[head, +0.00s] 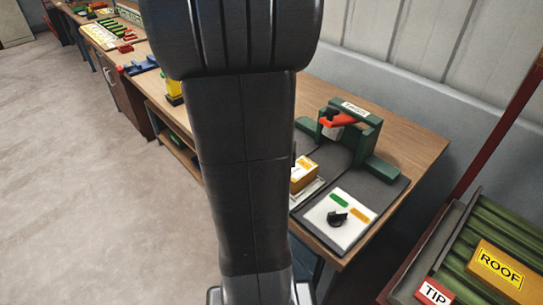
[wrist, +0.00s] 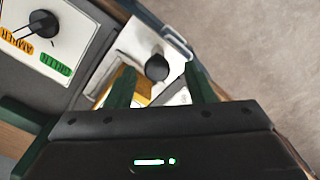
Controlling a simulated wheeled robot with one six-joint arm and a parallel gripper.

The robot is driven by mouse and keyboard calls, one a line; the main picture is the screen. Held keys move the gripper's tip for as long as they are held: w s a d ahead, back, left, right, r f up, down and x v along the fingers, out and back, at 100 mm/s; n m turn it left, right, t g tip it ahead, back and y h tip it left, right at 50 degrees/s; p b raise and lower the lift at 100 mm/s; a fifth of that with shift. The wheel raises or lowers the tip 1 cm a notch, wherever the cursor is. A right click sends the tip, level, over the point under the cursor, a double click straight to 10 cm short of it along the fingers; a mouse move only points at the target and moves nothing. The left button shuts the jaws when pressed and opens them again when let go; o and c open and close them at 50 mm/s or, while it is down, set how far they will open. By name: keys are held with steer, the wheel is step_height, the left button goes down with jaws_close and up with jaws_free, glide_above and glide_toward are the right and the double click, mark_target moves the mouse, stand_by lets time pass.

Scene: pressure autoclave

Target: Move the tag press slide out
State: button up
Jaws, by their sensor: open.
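The tag press (head: 375,130) is a green frame with a red lever (head: 338,119) on a dark base on the bench. Its slide, a pale plate (head: 305,192) bearing a yellow block (head: 303,175), is partly hidden behind my arm in the head view. In the wrist view, the pale plate (wrist: 140,40) carries a round black knob (wrist: 157,67), with yellow showing beside it. My gripper (wrist: 158,82) is open, its two green fingers on either side of the knob. I cannot tell whether they touch it. The head view does not show my gripper.
A white panel (head: 335,222) with a black switch and green and amber labels lies right of the slide. A metal loop handle (wrist: 177,42) is just beyond the knob. A rack with ROOF (head: 500,268) and TIP signs stands at right. Open floor lies left.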

step_height(320, 180, up, 12)
steer(key=shift+r, duration=0.2)
stand_by(0.4)
step_height(320, 180, down, 13)
steer(key=shift+f, duration=0.2)
steer(key=shift+d+f, duration=0.1)
steer(key=shift+f, duration=0.2)
steer(key=shift+w+d+r, duration=0.1)
steer(key=shift+w+d, duration=0.2)
steer(key=shift+s+a, duration=0.1)
